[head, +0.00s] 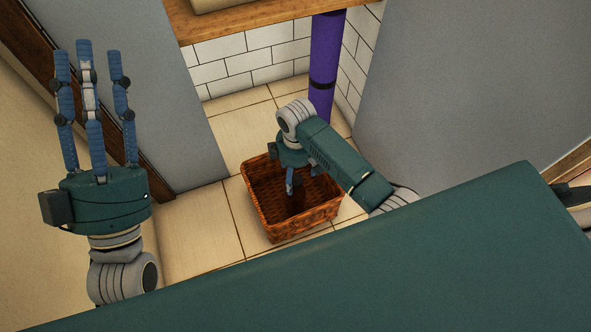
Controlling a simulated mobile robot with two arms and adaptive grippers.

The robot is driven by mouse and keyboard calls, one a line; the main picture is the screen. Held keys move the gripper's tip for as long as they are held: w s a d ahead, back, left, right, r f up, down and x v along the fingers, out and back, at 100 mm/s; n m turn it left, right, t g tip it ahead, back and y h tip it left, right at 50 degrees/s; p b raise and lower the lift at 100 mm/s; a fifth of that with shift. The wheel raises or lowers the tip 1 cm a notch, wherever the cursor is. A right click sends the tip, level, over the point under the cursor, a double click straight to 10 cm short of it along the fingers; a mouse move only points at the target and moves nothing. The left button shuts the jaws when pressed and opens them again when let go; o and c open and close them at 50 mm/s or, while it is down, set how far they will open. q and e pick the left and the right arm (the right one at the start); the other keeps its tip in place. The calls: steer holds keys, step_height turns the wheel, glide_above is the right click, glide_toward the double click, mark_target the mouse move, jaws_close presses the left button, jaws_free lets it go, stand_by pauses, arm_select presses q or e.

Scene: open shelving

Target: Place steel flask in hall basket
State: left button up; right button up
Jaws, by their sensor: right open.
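The woven brown basket (305,221) stands on the tiled floor in the middle of the head view. My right gripper (291,184) points down into the basket's opening. It is open, and its fingers are partly hidden by its own palm and arm. My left gripper (88,55) is raised at the left, away from the basket, with its fingers straight and apart. It is open and empty. I cannot make out the steel flask; the dark inside of the basket is partly covered by my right gripper.
A wooden shelf edge (245,20) runs across the top. A purple rolled item (325,62) stands upright behind the basket, by the white tiled wall (245,62). Grey panels (465,85) flank the space on both sides. Bare floor tiles (200,232) lie left of the basket.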

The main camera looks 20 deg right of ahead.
steer(key=shift+r, duration=0.35)
steer(key=shift+a, duration=0.1)
steer(key=w+a+r+m+t+y, duration=0.2)
steer(key=w+a+r+t, duration=0.2)
steer(key=r+t, duration=0.3)
steer(key=w+a+r+m+t+y, duration=0.15)
steer(key=w+a+r+t, duration=0.3)
steer(key=r, duration=0.45)
arm_select(q)
steer(key=shift+w+f+g, duration=0.4)
steer(key=shift+w+f, duration=0.15)
steer(key=shift+f, duration=0.1)
arm_select(e)
steer(key=s+d+r+m+t+y, duration=0.1)
steer(key=s+r+t, duration=0.3)
steer(key=r, duration=0.8)
steer(key=s+d+r+m+t+y, duration=0.1)
steer(key=s+r+t, duration=0.3)
steer(key=r, duration=0.8)
steer(key=s+d+r+m+t+y, duration=0.1)
steer(key=s+r+t, duration=0.4)
steer(key=r, duration=0.8)
steer(key=shift+s+d+m, duration=0.45)
steer(key=shift+s+d, duration=0.4)
steer(key=shift+d, duration=0.15)
steer(key=shift+f, duration=0.15)
